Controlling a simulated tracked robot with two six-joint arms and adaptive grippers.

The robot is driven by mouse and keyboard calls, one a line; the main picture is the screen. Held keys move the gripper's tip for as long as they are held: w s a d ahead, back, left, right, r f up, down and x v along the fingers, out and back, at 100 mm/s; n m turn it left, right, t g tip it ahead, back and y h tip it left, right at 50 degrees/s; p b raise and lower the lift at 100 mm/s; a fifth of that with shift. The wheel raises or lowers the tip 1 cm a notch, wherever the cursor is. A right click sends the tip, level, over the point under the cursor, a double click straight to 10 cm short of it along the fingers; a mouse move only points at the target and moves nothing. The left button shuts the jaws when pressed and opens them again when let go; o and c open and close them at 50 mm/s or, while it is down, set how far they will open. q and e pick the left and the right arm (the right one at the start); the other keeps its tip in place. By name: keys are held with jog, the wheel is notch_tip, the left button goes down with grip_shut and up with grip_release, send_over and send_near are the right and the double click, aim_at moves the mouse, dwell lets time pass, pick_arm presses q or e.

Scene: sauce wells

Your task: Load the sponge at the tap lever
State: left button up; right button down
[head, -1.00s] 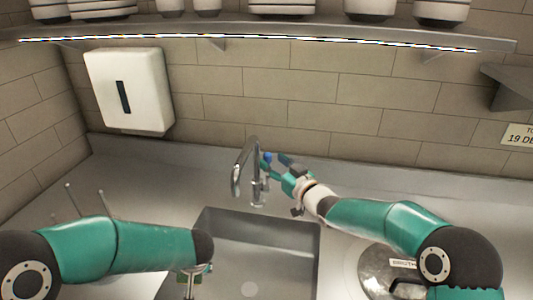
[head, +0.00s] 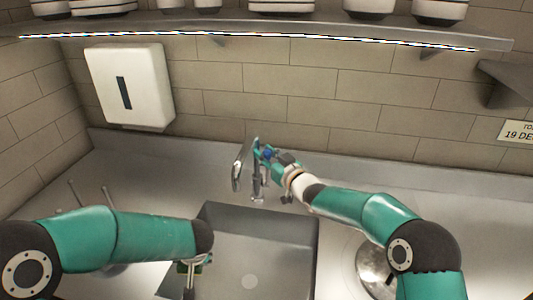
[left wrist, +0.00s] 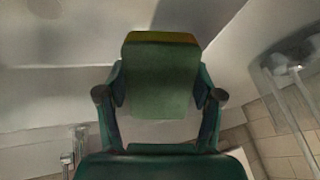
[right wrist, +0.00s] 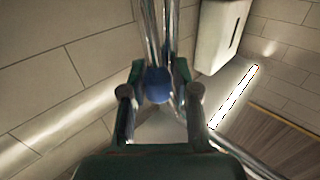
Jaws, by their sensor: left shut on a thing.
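The chrome tap (head: 238,175) stands at the back edge of the sink (head: 215,228). Its lever has a blue knob (head: 267,154), which also shows in the right wrist view (right wrist: 158,86). My right gripper (head: 272,153) is at the lever, its open fingers one on each side of the knob, with small gaps visible. My left gripper (left wrist: 160,95) is shut on the sponge (left wrist: 160,80), a green block with a yellow-brown far edge. In the head view the left gripper is mostly hidden below its forearm, over the sink's left edge.
A white dispenser (head: 130,86) hangs on the tiled wall at the back left. A shelf (head: 300,31) with stacked dishes runs above. A round steel lid or pan (head: 373,268) lies right of the sink, partly behind my right arm. The sink basin looks empty.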

jog(key=shift+w+d+r, duration=0.2)
jog(key=shift+d+r, duration=0.1)
jog(key=shift+d, duration=0.15)
jog(key=b, duration=0.3)
jog(key=f+b, duration=0.1)
jog(key=b, duration=0.1)
jog(key=shift+s+a+f+n+t+b, duration=0.1)
jog(key=shift+s+a+n+t+b, duration=0.05)
jog(key=shift+s+n+t+b, duration=0.2)
jog(key=shift+s+b, duration=0.2)
jog(key=shift+b, duration=0.15)
jog(key=shift+s+a, duration=0.1)
jog(key=shift+s, duration=0.2)
jog(key=c, duration=1.2)
grip_release()
jog(key=shift+o, duration=1.4)
jog(key=shift+s, duration=0.1)
pick_arm(q)
notch_tip(320, 180, down, 6)
jog(key=shift+s+f, duration=0.2)
jog(key=shift+s, duration=0.2)
pick_arm(e)
jog(key=shift+a, duration=0.1)
